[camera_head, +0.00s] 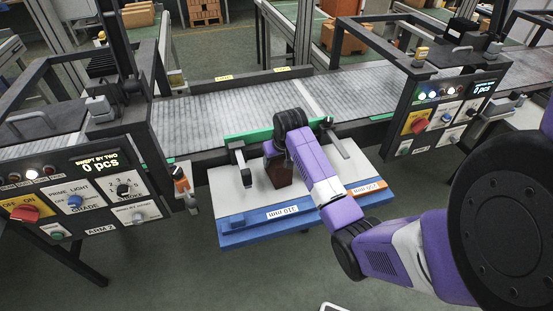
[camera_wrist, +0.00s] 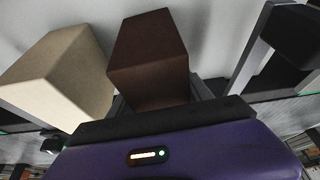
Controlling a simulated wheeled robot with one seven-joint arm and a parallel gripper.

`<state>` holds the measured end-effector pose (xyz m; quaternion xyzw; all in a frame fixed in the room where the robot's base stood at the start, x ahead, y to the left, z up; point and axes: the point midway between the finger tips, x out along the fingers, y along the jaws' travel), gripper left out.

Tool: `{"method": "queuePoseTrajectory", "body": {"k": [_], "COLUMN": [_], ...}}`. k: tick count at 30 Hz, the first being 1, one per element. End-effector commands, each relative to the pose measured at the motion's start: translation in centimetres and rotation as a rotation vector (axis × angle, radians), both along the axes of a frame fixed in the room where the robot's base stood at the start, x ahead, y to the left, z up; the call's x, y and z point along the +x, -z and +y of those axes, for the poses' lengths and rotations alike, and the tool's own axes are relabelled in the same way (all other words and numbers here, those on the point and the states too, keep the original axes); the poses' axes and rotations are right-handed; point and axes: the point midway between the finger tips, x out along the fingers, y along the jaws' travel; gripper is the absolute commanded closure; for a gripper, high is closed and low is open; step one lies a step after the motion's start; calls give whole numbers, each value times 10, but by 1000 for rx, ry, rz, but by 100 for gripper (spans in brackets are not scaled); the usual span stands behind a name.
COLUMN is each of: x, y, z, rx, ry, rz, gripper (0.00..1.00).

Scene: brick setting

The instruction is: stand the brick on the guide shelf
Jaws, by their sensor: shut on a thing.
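The brick (camera_head: 279,174) is dark brown and upright in the head view, low over the guide shelf. My gripper (camera_head: 280,152) is shut on its upper part, and the brick also fills the middle of the wrist view (camera_wrist: 148,58). The guide shelf (camera_head: 234,196) has a pale top and a blue front edge with labels reading 310 mm and what looks like 250 mm. My purple arm covers part of its right half. I cannot tell whether the brick's lower end touches the shelf.
A cream block (camera_wrist: 62,78) stands left of the brick in the wrist view. A dark arm-like fitting (camera_head: 241,160) stands left of the gripper. A green strip (camera_head: 247,136) runs along the shelf's back, before the conveyor (camera_head: 200,112). Control panels (camera_head: 95,185) flank the shelf.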

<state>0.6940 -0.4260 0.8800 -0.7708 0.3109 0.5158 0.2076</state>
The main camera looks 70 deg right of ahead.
Motion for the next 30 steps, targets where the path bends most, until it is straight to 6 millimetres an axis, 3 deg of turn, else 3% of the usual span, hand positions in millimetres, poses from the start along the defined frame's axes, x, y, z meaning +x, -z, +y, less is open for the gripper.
{"method": "queuePoseTrajectory", "body": {"k": [10,11,13,23,30], "x": [1,1,0,0,-5], "y": [2,3,3,1,-21], "z": [0,0,0,0,6], "rx": [-2,-1,-1,-1,-2], "ry": [-1,-1,-1,0,0], "rz": [-2,0,0,-1,-4], "gripper": [100,36,22,20,20]}}
